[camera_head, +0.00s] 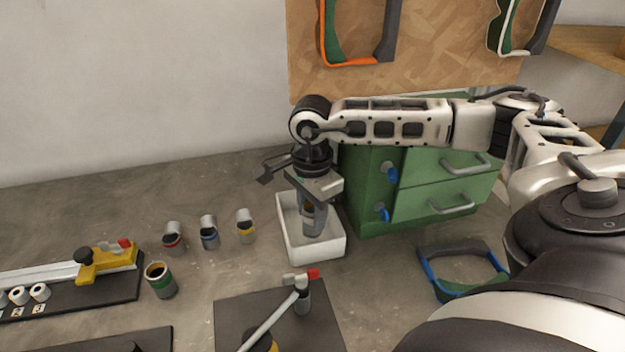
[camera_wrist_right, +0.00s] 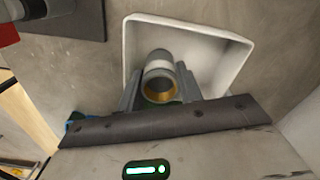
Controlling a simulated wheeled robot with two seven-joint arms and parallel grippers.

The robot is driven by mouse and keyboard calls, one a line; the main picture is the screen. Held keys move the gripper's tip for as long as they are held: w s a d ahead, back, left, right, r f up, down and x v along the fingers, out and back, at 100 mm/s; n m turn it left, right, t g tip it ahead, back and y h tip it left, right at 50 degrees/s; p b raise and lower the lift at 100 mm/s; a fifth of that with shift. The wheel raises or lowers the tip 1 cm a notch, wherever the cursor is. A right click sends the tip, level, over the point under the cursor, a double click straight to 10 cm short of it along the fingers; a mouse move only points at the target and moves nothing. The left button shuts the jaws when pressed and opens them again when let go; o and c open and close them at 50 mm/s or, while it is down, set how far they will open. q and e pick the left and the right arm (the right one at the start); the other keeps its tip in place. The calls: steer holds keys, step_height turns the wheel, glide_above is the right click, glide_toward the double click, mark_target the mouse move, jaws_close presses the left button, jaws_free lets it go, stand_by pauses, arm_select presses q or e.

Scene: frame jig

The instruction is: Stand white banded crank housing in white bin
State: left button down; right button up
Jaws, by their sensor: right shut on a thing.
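My right gripper (camera_head: 312,218) points down into the white bin (camera_head: 335,246). It is shut on a grey crank housing with a white band, which shows between the fingers in the right wrist view (camera_wrist_right: 158,66). A gold-coloured ring shows at its near end. In the wrist view the housing lies within the outline of the bin (camera_wrist_right: 222,62). I cannot tell whether it touches the bin floor. In the head view the fingers and bin wall hide most of it. My left gripper is not in view.
A green-banded one (camera_head: 161,282) stands nearer. A green drawer cabinet (camera_head: 370,190) is close behind the bin. A dark plate with a clamp (camera_head: 230,310) lies in front.

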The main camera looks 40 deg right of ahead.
mark_target(313, 207)
steer(key=shift+d+f+p, duration=0.1)
steer(key=shift+f+p, duration=0.3)
steer(key=shift+f, duration=1.2)
steer(key=shift+f, duration=0.2)
steer(key=o, duration=1)
steer(key=shift+o, duration=0.2)
steer(key=shift+r, duration=0.1)
steer(key=shift+r, duration=0.25)
step_height(313, 207, up, 12)
steer(key=shift+f+b, duration=0.1)
steer(key=shift+b, duration=0.6)
steer(key=shift+f, duration=0.1)
